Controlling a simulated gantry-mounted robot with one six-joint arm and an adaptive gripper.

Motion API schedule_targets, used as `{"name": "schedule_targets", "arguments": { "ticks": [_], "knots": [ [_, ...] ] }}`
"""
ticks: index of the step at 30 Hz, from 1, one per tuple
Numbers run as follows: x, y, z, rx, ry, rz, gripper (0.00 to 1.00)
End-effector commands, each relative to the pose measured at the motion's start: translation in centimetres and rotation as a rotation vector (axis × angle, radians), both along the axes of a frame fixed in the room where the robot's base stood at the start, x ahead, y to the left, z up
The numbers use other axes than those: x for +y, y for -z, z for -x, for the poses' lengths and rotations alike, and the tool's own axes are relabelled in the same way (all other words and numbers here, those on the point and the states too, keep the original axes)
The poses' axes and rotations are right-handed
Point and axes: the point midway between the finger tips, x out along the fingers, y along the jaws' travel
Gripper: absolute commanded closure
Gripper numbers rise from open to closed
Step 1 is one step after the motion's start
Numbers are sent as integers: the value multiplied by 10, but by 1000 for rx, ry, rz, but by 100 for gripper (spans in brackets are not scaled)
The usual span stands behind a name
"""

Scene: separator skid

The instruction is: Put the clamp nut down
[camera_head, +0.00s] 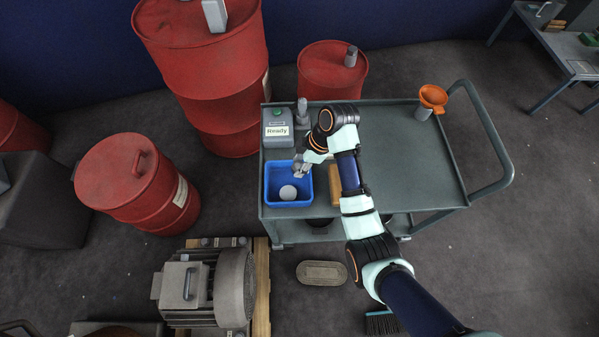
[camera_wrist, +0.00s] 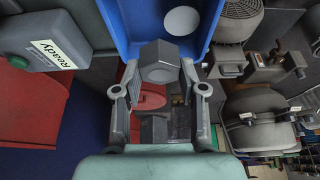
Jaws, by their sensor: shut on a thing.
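My gripper (camera_head: 301,167) is at the back right part of the blue bin (camera_head: 267,189), beside its right wall. In the wrist view my gripper (camera_wrist: 160,78) is shut on the clamp nut (camera_wrist: 160,55), a grey six-sided piece between the fingertips. The nut shows small and partly covered in the head view (camera_head: 298,170). The blue bin (camera_wrist: 119,27) lies beyond the nut in the wrist view. A pale round disc (camera_head: 288,192) is in the bin. I cannot tell how high the nut is above the bin floor.
The bin stands on a grey cart (camera_head: 410,165). A grey box labelled "Ready" (camera_head: 277,129) stands behind it, with a grey upright post (camera_head: 302,112) alongside. A tan block (camera_head: 335,185) lies right of the bin. An orange funnel (camera_head: 433,97) is at the far right. The cart's right half is mostly clear.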

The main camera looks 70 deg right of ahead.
Motion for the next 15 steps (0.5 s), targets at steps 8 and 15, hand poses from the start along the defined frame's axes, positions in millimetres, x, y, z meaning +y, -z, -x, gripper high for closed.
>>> {"name": "schedule_targets", "arguments": {
  "ticks": [8,15],
  "knots": [
    [0,49,0,-1,-1,1,100],
    [0,67,0,0,-1,-1,100]
  ]
}}
